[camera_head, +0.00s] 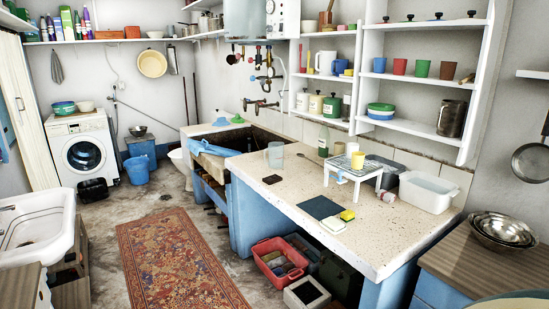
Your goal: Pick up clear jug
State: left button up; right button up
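A clear jug (275,155) stands upright on the speckled stone counter (285,196), near its back left part by the trough. It looks see-through and slightly grey, with a handle that seems to be on its left side. Nothing covers it from this view. Neither of my grippers shows in the head view.
A green bottle (323,141) stands behind the jug to its right. A dark small block (272,179) lies in front of it. A patterned rug (180,262) lies on the floor left of the counter.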

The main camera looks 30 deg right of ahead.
aim_at(276, 149)
jog(key=i+z, duration=0.3)
jog(key=i, duration=3.6)
jog(key=i+z, duration=0.25)
jog(key=i, duration=0.4)
jog(key=i+j+z, duration=0.3)
jog(key=i, duration=0.35)
jog(key=l+z, duration=0.15)
jog(key=z, duration=3.65)
